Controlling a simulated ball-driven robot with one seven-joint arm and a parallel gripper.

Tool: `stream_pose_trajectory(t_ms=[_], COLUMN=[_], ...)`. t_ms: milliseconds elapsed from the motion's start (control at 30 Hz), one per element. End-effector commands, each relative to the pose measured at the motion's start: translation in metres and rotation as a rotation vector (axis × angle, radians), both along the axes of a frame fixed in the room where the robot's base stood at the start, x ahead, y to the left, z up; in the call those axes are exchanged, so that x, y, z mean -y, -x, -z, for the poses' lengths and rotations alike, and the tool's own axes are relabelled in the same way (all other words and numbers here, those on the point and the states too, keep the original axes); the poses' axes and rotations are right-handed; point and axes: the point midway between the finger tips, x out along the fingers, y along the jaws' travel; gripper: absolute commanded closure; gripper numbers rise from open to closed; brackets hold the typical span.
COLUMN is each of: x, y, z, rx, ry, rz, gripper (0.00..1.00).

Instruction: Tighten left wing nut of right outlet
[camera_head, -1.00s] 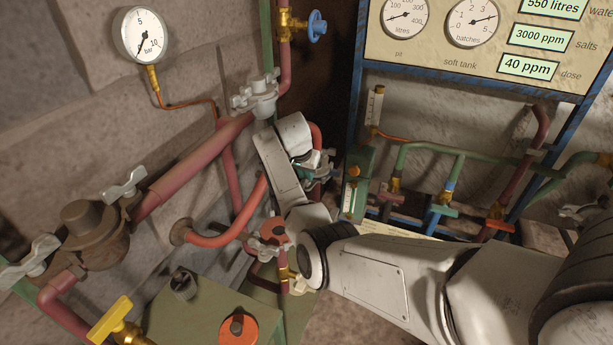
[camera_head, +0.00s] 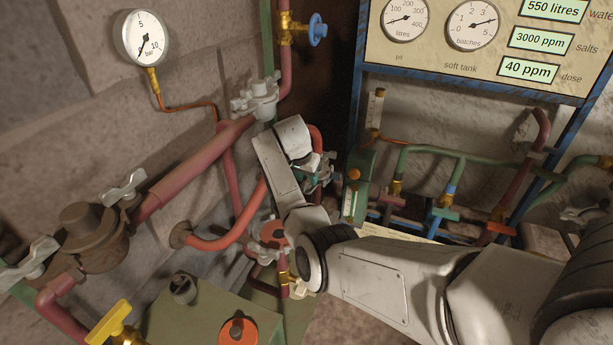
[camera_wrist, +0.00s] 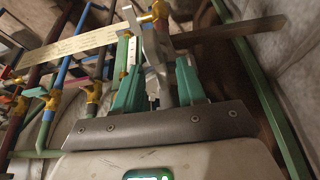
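My gripper (camera_head: 312,168) is at the pipe fitting just right of the middle of the head view, mostly hidden behind my own wrist. In the wrist view its two teal fingers (camera_wrist: 158,82) stand apart on either side of a grey metal part (camera_wrist: 154,80), which looks like a wing nut or its bolt. I cannot tell whether the fingers press on it. A grey clamp with wing nuts (camera_head: 255,95) sits higher up the red pipe. A brown fitting (camera_head: 88,235) at the left has one wing nut (camera_head: 124,188) raised on its right and another (camera_head: 30,260) on its left.
A pressure gauge (camera_head: 141,38) and a blue handwheel valve (camera_head: 316,28) are above. A curved orange pipe (camera_head: 232,238) runs close beside my wrist. A green box (camera_head: 205,315) and a yellow tap (camera_head: 110,322) are below. A blue-framed panel (camera_head: 480,60) stands at the right.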

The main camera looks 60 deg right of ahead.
Motion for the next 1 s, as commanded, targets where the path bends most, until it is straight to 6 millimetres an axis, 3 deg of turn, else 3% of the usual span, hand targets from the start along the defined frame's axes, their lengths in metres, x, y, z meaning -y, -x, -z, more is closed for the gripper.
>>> stream_pose_trajectory(t_ms=[267,700,1000], x=[-0.004,-0.034,-0.041], y=[-0.001,0.0,0.001], z=[-0.01,-0.082,-0.1], rx=[0.002,0.003,0.0], ry=[0.003,0.002,0.0], rz=[-0.001,-0.001,0.0], gripper=[0.6,0.6,0.6])
